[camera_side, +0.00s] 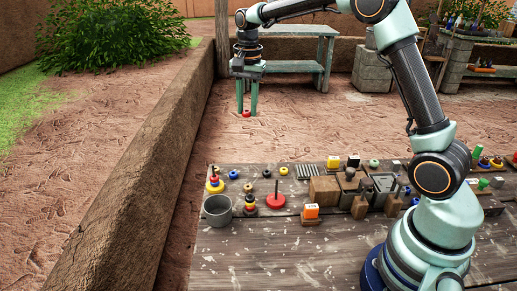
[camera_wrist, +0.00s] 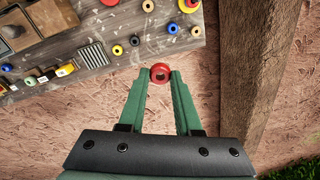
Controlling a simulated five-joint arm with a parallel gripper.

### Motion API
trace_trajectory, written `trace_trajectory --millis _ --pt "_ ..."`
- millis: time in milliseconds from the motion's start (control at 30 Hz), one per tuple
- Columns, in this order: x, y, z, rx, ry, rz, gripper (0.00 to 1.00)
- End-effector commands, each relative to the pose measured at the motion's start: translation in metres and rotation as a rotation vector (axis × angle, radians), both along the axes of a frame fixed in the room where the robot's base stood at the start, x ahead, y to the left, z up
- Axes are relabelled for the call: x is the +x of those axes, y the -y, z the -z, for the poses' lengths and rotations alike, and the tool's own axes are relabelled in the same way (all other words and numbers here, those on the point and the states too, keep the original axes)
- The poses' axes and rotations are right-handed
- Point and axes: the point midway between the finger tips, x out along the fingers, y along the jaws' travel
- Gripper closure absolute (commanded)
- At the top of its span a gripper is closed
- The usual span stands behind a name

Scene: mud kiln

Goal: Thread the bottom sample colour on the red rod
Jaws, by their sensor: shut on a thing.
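My gripper (camera_side: 246,102) is shut on a small red ring (camera_side: 246,113), out over the sandy ground beyond the table's far edge. In the wrist view the red ring (camera_wrist: 160,73) sits between the tips of my green fingers (camera_wrist: 160,78). A red round base with an upright dark rod (camera_side: 276,201) stands on the table, well below and to the right of my gripper in the side view. Two small stacks of coloured rings stand left of it: one (camera_side: 214,184) at the back and one (camera_side: 250,206) nearer. Which one is the sample, I cannot tell.
A grey metal pot (camera_side: 217,210) stands at the table's left. Wooden blocks (camera_side: 324,189) and an orange item (camera_side: 311,211) stand to the right. The front table is clear.

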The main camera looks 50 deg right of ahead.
Motion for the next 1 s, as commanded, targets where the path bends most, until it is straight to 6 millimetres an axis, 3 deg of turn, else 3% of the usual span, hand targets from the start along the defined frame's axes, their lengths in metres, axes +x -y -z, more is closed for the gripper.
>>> trace_trajectory --millis 167,333,800,1000 --pt "-0.001 0.000 0.000 0.000 0.000 0.000 1.00" --pt "-0.015 -0.005 0.005 0.001 0.000 0.000 1.00" --pt "-0.109 -0.031 0.042 0.003 -0.003 -0.001 1.00" --pt "-0.134 -0.036 0.053 0.003 -0.003 -0.001 1.00"
